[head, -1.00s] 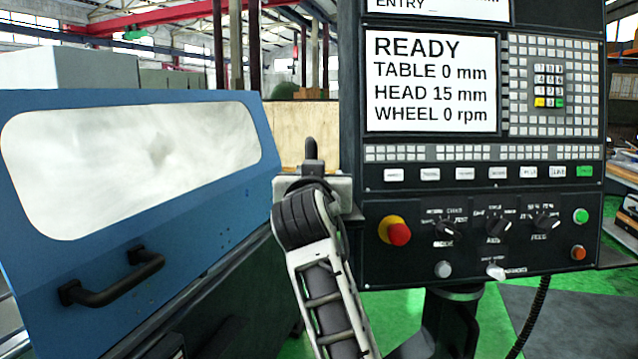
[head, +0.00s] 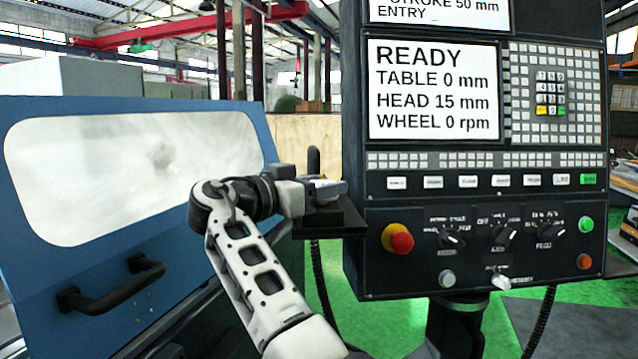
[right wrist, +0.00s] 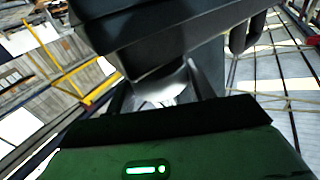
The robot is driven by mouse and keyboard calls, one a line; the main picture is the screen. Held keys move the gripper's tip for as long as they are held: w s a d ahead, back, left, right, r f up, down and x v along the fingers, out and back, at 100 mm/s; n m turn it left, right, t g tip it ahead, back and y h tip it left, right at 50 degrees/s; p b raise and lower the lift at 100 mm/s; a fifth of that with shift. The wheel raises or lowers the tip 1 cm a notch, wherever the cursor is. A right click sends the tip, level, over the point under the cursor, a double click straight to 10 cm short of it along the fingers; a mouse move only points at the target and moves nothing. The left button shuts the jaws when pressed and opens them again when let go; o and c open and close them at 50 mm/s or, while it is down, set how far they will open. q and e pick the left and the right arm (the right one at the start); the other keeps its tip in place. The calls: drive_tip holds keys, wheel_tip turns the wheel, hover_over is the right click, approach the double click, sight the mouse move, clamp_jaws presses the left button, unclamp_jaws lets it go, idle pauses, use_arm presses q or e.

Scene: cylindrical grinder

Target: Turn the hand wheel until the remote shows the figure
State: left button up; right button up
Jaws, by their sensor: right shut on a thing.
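My right gripper (head: 318,191) reaches in from the left, just above a dark shelf (head: 345,222) on the left side of the control cabinet. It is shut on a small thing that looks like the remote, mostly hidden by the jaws. In the right wrist view a dark block (right wrist: 160,35) fills the top, with pale metal below it. I cannot make out the hand wheel or any figure on the remote. The cabinet screen (head: 433,90) reads READY, TABLE 0 mm, HEAD 15 mm, WHEEL 0 rpm. My left gripper is not in view.
The control cabinet (head: 480,250) stands close on the right, with a red stop button (head: 400,238) near the shelf. A blue machine door (head: 200,215) with a black handle (head: 110,283) is on the left. A dark cord (head: 321,285) hangs below the shelf.

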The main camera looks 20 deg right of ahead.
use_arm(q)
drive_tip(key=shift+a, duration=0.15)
use_arm(e)
drive_tip(key=shift+f+m+g, duration=0.1)
drive_tip(key=shift+m+g, duration=0.2)
drive_tip(key=shift+g, duration=0.1)
drive_tip(key=o, duration=1)
drive_tip(key=shift+c, duration=0.2)
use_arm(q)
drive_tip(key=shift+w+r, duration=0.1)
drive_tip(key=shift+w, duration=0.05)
use_arm(e)
drive_tip(key=shift+a, duration=0.1)
